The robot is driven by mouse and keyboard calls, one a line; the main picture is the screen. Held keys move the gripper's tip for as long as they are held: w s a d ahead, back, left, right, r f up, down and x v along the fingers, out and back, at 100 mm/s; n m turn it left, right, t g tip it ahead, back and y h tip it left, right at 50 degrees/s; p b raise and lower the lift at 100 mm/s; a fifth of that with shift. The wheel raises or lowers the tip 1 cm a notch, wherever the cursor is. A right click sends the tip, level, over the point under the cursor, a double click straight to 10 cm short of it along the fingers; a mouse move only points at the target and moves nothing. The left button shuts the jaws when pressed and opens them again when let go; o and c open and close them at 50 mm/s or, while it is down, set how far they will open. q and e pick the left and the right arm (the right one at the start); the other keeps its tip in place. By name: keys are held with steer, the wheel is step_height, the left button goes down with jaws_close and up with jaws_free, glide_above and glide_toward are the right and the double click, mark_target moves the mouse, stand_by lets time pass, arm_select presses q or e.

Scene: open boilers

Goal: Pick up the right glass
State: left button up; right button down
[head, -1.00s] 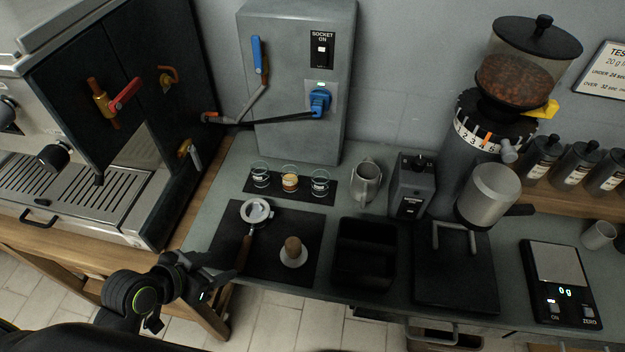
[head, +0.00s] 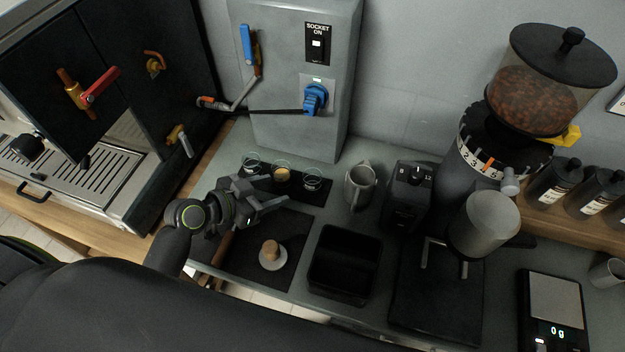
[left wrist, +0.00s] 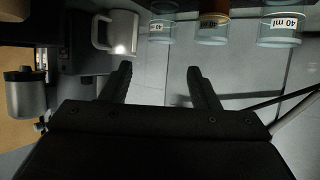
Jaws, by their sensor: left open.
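Three small clear glasses stand in a row on a dark mat (head: 300,198). The right glass (head: 312,177) looks clear; it also shows in the left wrist view (left wrist: 160,31) beyond the fingertips. The middle glass (head: 282,176) holds brown liquid, and the left glass (head: 251,163) looks clear. My left gripper (head: 276,191) is open and empty, in front of the row and to the left of the right glass. In the left wrist view the gripper (left wrist: 160,68) has its fingers apart with nothing between them. My right gripper is out of view.
A metal jug (head: 359,187) stands just right of the glasses. A tamper (head: 271,254) sits on the front mat; my left arm hides much of the portafilter. A black knock bin (head: 343,262), the grinder and a scale (head: 553,312) lie further right. The socket box stands behind.

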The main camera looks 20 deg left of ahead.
mark_target(319, 174)
arm_select(q)
steer(key=p+x, duration=0.1)
steer(key=x, duration=0.5)
steer(key=shift+w+d, duration=0.1)
steer(key=shift+w, duration=0.05)
steer(key=shift+p+x, duration=1.05)
steer(key=shift+x, duration=1.4)
steer(key=shift+w+f, duration=0.35)
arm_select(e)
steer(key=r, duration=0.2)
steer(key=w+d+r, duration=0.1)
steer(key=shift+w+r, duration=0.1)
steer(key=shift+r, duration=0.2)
arm_select(q)
steer(key=shift+c, duration=0.4)
steer(key=c, duration=0.7)
steer(key=shift+r, duration=0.1)
